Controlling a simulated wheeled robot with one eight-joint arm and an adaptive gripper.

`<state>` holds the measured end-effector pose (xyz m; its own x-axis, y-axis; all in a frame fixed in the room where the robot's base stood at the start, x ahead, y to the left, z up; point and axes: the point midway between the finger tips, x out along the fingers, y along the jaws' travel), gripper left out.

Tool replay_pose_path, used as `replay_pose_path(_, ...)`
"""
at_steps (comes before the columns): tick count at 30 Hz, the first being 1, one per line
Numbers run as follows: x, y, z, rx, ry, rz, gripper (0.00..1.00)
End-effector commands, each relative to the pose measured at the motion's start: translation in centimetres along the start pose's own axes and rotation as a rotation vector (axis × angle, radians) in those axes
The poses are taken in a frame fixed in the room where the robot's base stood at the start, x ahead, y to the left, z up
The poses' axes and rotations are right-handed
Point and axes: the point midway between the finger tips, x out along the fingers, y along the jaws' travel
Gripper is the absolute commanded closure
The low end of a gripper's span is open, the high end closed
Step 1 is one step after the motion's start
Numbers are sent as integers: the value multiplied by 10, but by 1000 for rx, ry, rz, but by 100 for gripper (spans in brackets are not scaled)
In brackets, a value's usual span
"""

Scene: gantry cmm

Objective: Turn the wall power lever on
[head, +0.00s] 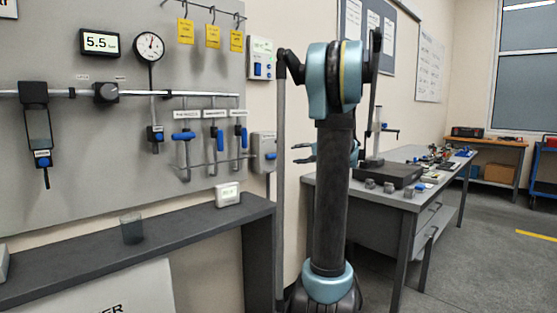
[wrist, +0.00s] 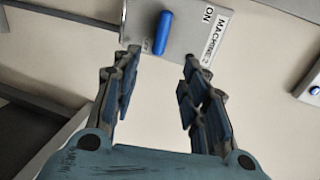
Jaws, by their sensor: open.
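The wall power lever is a blue handle (wrist: 163,33) on a light grey box (wrist: 185,22) with a label reading MACHINE and ON in the wrist view. In the head view the grey box (head: 263,145) hangs on the wall left of my arm, with the blue handle (head: 271,156) on its front. My gripper (wrist: 163,62) is open and empty. In the wrist view the handle lies just beyond the fingertips, nearer the left finger, and looks apart from both. In the head view my gripper (head: 301,153) points left at the box, its wrist partly hidden behind my arm.
A grey panel (head: 60,190) with valves and gauges fills the left wall. A dark shelf (head: 180,240) stands below it. A workbench (head: 385,195) with small parts stands behind my arm. Floor is clear at right.

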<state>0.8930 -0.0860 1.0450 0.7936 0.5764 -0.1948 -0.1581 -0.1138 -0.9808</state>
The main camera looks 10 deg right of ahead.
Motion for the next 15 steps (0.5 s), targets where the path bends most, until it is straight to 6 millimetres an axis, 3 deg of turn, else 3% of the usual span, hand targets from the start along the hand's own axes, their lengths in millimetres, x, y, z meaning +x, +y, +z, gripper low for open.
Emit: replay_pose_path(15,93,0,1,-1,-3,1,60)
